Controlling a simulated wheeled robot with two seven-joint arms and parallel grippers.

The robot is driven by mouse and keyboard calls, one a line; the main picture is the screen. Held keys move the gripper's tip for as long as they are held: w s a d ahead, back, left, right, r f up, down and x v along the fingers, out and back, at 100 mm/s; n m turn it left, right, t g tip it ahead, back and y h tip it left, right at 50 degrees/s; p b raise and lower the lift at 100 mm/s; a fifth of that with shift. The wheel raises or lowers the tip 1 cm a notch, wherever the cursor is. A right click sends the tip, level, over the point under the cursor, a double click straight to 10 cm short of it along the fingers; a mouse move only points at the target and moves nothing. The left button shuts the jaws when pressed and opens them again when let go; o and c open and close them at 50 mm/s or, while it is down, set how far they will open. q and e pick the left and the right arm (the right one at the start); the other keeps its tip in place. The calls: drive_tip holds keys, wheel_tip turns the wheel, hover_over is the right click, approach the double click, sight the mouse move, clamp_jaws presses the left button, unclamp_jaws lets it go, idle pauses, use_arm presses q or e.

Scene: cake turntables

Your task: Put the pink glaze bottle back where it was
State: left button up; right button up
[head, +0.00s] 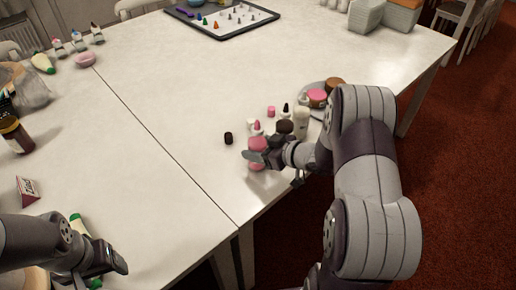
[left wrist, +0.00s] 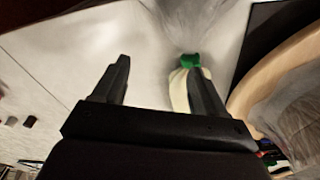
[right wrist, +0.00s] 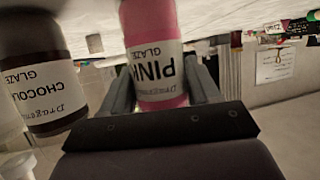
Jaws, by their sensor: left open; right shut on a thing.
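The pink glaze bottle (head: 257,146) is at the front edge of the table's right part, in the jaws of my right gripper (head: 262,157). In the right wrist view the pink bottle (right wrist: 152,45) stands between the two fingers, its "PINK GLAZE" label upside down in the picture. The chocolate glaze bottle (right wrist: 35,75) is just left of it there, apart from the fingers. Whether the pink bottle touches the table cannot be told. My left gripper (head: 112,262) is open and empty at the lower left; its fingers (left wrist: 158,80) show spread in the left wrist view.
Beside the pink bottle are a dark cap (head: 228,138), a pink cap (head: 271,111), small tipped bottles and a cream bottle (head: 302,120). A round stand (head: 318,88) holds pink and brown items behind. The table's middle is clear.

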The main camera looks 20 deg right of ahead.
drive_tip(key=shift+s+f, duration=0.1)
drive_tip(key=o, duration=0.7)
